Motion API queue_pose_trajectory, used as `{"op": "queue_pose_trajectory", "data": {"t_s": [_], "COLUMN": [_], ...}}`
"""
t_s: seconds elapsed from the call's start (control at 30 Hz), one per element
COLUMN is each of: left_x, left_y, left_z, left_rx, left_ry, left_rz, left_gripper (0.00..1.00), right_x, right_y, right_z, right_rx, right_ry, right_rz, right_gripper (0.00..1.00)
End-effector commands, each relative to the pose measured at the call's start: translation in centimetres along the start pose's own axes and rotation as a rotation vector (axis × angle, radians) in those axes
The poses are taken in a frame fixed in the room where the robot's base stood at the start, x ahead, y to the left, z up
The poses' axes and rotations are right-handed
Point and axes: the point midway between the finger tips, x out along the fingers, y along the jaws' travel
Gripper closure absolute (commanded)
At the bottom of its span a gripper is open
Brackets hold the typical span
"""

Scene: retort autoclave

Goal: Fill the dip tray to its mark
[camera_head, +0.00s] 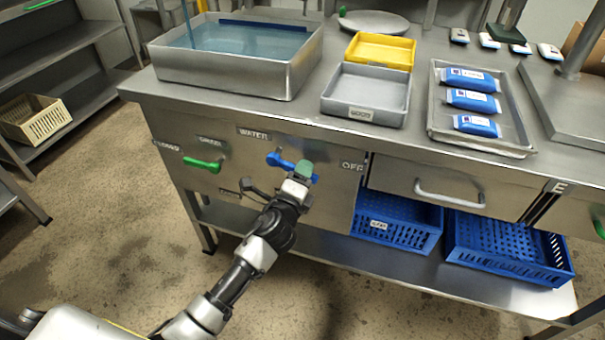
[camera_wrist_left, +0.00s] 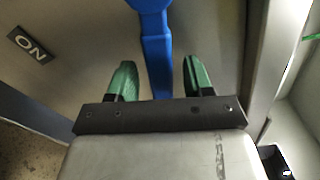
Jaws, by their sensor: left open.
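The dip tray (camera_head: 225,72) is the wide metal basin at the back left of the bench, with bluish water in it. A thin blue stream (camera_head: 188,24) comes down at its left side. The blue water lever (camera_head: 282,160) is on the bench front under the WATER label (camera_head: 254,134); its arm slants toward the lower right. My left gripper (camera_head: 304,171) is at the lever's free end. In the left wrist view the lever (camera_wrist_left: 156,50) runs between the two green fingers of the open gripper (camera_wrist_left: 158,75), with gaps on both sides. My right gripper is not in view.
A green lever (camera_head: 203,164) is left of the blue one. A drawer handle (camera_head: 450,194) sticks out at right. A grey tray (camera_head: 368,92), a yellow tray (camera_head: 381,50) and a metal tray (camera_head: 520,125) with blue packs stand on the bench. Blue crates (camera_head: 510,250) sit below.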

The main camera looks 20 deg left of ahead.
Motion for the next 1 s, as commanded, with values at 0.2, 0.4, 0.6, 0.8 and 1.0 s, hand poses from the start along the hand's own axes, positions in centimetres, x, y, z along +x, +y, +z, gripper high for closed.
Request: {"op": "queue_pose_trajectory", "data": {"t_s": [0.2, 0.4, 0.6, 0.8, 1.0], "left_x": [1.07, 1.06, 1.04, 1.03, 1.03], "left_y": [-0.02, -0.01, -0.01, 0.00, -0.30], "left_z": [-0.05, -0.04, -0.03, -0.02, 0.00], "left_rx": [-0.001, -0.001, -0.001, -0.001, -0.025], "left_ry": [0.001, 0.001, 0.001, 0.001, 0.001], "left_rz": [0.000, 0.000, 0.000, 0.000, 0.000], "left_gripper": [0.49, 0.49, 0.78, 1.00, 1.00], "right_x": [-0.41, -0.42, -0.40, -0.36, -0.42], "right_y": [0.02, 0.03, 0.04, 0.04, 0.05], "right_z": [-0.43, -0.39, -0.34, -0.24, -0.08], "right_rx": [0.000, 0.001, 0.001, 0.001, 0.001], "right_ry": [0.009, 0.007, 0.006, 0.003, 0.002], "right_rz": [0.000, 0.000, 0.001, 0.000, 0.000], "right_gripper": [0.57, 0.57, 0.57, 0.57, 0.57]}}
